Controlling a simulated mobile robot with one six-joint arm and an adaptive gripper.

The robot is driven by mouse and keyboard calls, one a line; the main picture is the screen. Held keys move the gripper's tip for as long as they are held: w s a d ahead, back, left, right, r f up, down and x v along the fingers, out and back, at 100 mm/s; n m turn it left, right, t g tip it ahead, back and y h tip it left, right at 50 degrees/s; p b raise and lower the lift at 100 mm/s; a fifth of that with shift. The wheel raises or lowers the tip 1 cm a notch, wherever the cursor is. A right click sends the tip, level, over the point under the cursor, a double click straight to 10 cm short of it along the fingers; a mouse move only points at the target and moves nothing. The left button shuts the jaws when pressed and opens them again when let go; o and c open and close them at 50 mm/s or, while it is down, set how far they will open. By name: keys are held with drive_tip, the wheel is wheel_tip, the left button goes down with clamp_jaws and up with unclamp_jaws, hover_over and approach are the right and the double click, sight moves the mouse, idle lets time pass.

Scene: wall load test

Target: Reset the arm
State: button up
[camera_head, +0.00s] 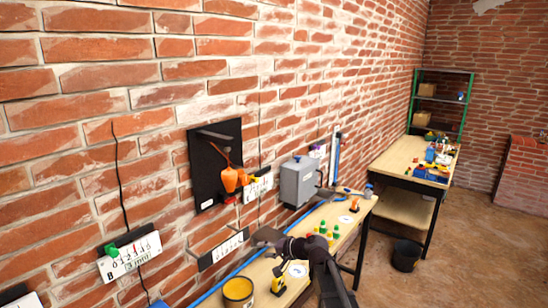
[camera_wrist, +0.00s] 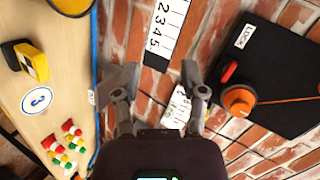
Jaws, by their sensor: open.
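My gripper (camera_head: 268,240) is at the lower middle of the head view, beside the brick wall and above the near bench (camera_head: 345,212). In the wrist view my gripper (camera_wrist: 152,80) shows two grey fingers spread apart with nothing between them. A white number plate (camera_wrist: 167,30) on the wall lies beyond the fingers; it also shows in the head view (camera_head: 228,246). My dark forearm rises from the bottom of the head view and hides part of the bench.
A black panel (camera_head: 205,155) with an orange part (camera_head: 231,179) and a grey box (camera_head: 298,182) are on the wall. The bench bears a yellow tub (camera_head: 238,289), a yellow-black tool (camera_head: 278,285) and coloured pegs (camera_head: 333,232). A black bucket (camera_head: 406,255) stands on open floor.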

drive_tip(key=s+d+f+n+g+h+b, duration=0.1)
drive_tip(key=s+d+f+g+h, duration=0.2)
drive_tip(key=s+d, duration=0.7)
drive_tip(key=s+d+f+n+g+h+b, duration=0.1)
drive_tip(key=s+d+f+g+h, duration=0.2)
drive_tip(key=s+d+f+h, duration=0.5)
drive_tip(key=s+d+f, duration=0.1)
drive_tip(key=s+f, duration=0.1)
drive_tip(key=s, duration=0.2)
drive_tip(key=shift+d+f+n+b, duration=0.4)
